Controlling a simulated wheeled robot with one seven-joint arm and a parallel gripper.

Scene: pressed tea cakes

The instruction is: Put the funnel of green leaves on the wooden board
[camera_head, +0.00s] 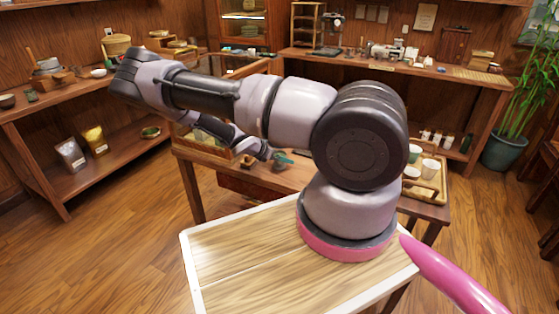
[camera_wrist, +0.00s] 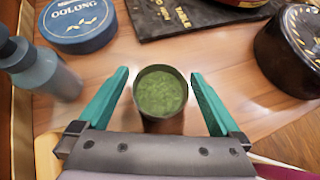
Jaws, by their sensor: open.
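A round, dark-rimmed vessel full of green leaves (camera_wrist: 160,92) stands upright on the wooden table in the wrist view; I take it to be the funnel. My gripper (camera_wrist: 160,74) is open, with one teal finger to its left and one to its right. Gaps show between the fingers and the vessel, so it is not held. In the head view my gripper (camera_head: 283,160) is low over the middle table; the vessel cannot be made out there. I cannot clearly pick out the wooden board in either view.
In the wrist view, a blue Oolong tin (camera_wrist: 78,24) and a grey-blue bottle (camera_wrist: 38,66) stand left, a dark slab (camera_wrist: 165,22) lies behind, and a black tin (camera_wrist: 292,48) stands right. In the head view, a tray (camera_head: 437,187) with cups is on the table's right.

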